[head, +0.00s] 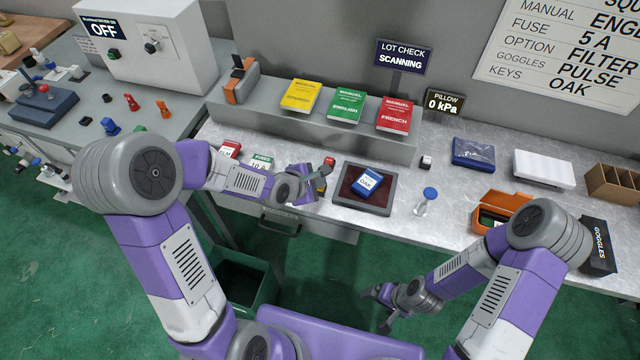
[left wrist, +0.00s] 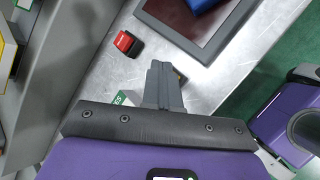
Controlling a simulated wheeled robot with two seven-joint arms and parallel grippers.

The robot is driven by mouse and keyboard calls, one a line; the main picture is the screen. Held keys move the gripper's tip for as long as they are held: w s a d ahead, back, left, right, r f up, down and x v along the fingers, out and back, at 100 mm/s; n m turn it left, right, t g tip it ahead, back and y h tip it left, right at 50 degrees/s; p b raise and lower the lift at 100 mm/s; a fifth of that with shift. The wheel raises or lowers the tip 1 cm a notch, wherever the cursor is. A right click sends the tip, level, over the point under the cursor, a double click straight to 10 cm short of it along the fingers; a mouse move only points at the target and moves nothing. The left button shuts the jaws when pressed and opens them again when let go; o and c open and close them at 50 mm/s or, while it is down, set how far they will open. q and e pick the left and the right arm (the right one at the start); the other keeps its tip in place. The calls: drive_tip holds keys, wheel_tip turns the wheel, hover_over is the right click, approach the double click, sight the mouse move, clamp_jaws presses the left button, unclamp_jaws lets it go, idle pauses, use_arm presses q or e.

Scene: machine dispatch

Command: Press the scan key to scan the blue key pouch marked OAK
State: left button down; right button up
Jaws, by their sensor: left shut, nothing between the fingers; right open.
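The blue key pouch (head: 368,181), marked OAK, lies on the dark red pad of a grey-framed scan tray (head: 345,203). In the left wrist view only an edge of the pouch (left wrist: 202,4) shows, on the tray (left wrist: 178,37). A small red key in a black housing (left wrist: 127,43) stands left of the tray; it also shows in the head view (head: 329,161). My left gripper (head: 312,197) is shut and empty, just left of the tray; its fingertips (left wrist: 160,68) are apart from the red key in the picture. My right gripper (head: 378,305) is open and empty, off the bench's front.
A LOT CHECK sign (head: 403,58) reads SCANNING. Yellow, green and red manuals lie on the shelf behind (head: 270,119). Fuse boxes (head: 262,160) lie near my left arm. A blue-topped stand (head: 429,194) and an orange case (head: 497,212) are to the right.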

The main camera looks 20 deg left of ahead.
use_arm(q)
drive_tip(key=shift+r+p, duration=0.65)
drive_tip(key=shift+r, duration=0.2)
wheel_tip(320, 180, up, 5)
drive_tip(key=p, duration=0.4)
idle(0.7)
